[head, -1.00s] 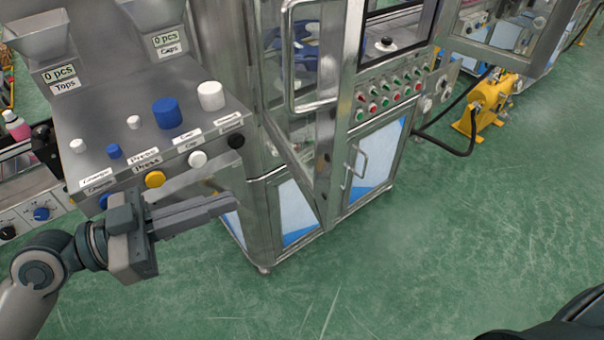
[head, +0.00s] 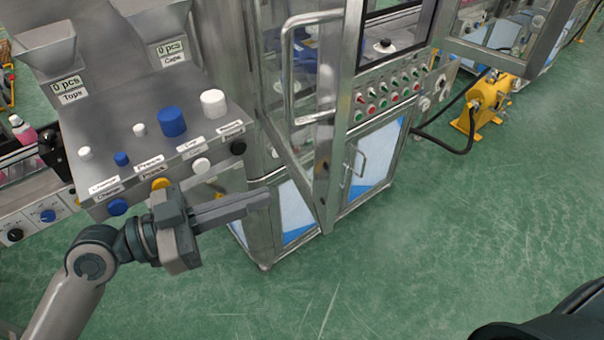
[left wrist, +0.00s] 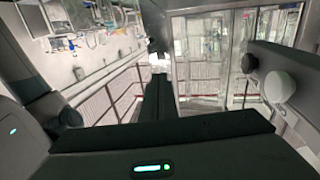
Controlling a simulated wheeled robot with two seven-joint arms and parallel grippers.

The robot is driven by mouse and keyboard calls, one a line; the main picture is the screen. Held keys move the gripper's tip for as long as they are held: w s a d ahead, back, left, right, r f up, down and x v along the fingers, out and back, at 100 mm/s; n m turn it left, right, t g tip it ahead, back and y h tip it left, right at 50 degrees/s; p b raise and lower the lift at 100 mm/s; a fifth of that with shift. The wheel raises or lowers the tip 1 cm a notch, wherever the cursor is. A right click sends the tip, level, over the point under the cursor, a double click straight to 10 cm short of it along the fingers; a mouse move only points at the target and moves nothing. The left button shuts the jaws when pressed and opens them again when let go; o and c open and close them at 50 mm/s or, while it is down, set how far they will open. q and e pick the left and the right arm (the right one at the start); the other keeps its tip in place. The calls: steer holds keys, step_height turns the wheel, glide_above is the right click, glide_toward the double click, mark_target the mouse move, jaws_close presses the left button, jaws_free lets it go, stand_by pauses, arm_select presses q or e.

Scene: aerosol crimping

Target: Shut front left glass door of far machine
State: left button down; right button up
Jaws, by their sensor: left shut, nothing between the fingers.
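The front left glass door (head: 334,150) of the far machine stands swung open, its metal frame jutting out toward me. Its long U-shaped handle (head: 287,75) is on the upper part of the door. My left gripper (head: 268,196) is shut and empty, pointing right. It is below and left of the door's handle, in front of the machine's lower left part; in the picture a gap shows between its tips and the door frame. The shut fingers also show in the left wrist view (left wrist: 158,95). My right gripper is out of view.
A console (head: 150,110) with knobs, buttons and two hoppers stands close above my left gripper. The machine's right glass door (head: 497,45) also stands open. A button panel (head: 388,95) sits between the doors. Green floor (head: 400,260) is clear at the lower right.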

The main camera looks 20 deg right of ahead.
mark_target(321, 177)
arm_select(q)
steer(key=d+p, duration=0.1)
steer(key=d, duration=0.1)
steer(key=d+p, duration=0.1)
steer(key=d, duration=0.2)
steer(key=w+d+p, duration=0.1)
steer(key=d+p, duration=0.1)
steer(key=shift+d+r, duration=0.15)
steer(key=shift+d, duration=0.05)
steer(key=shift+d+p, duration=0.3)
steer(key=shift+d, duration=0.3)
steer(key=shift+w+d+f, duration=0.1)
steer(key=shift+f, duration=0.1)
